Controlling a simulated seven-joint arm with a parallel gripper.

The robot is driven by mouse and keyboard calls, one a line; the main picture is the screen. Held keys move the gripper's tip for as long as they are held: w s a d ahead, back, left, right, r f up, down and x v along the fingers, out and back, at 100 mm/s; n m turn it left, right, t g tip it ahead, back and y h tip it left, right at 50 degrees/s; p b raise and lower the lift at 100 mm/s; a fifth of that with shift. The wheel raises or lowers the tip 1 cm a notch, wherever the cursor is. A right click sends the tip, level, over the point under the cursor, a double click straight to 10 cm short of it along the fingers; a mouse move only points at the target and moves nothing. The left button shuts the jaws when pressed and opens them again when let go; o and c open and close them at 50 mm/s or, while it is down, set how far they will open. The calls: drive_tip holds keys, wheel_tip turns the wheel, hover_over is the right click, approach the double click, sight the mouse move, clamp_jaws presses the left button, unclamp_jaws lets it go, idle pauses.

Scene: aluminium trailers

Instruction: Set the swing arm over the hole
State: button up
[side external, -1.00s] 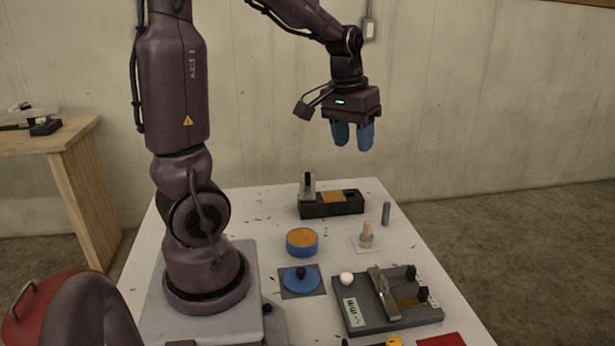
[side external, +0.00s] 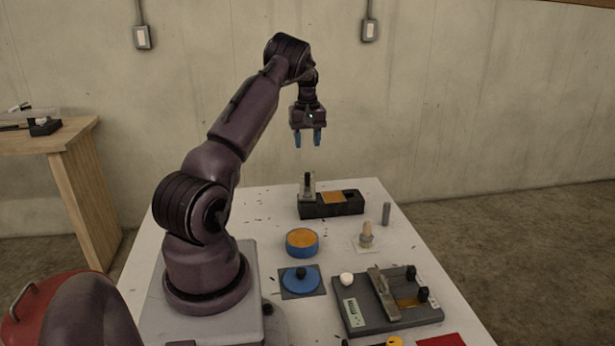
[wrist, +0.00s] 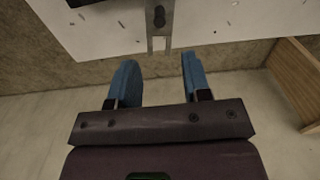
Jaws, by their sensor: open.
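A metal swing arm (side external: 307,190) with a black knob (side external: 307,180) stands at the left end of a black block (side external: 331,210) at the table's far side. A dark hole (side external: 350,193) shows near the block's right end, beyond an orange panel (side external: 333,197). My gripper (side external: 307,142) is open and empty, pointing down, and appears above the swing arm in the side view. In the wrist view, the forked metal piece with the black knob (wrist: 159,18) lies at the top, ahead of my open fingers (wrist: 158,66). The hole is not visible there.
A blue round tin (side external: 302,243), a blue knobbed disc (side external: 301,279), a peg on a pale plate (side external: 367,236), a grey pin (side external: 386,214) and a dark board with a metal bar (side external: 388,300) stand nearer on the white table (side external: 250,212). Air around my gripper is clear.

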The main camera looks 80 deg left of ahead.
sight(307, 173)
wheel_tip(307, 173, down, 11)
drive_tip(key=shift+f, duration=0.2)
drive_tip(key=shift+c, duration=0.2)
clamp_jaws()
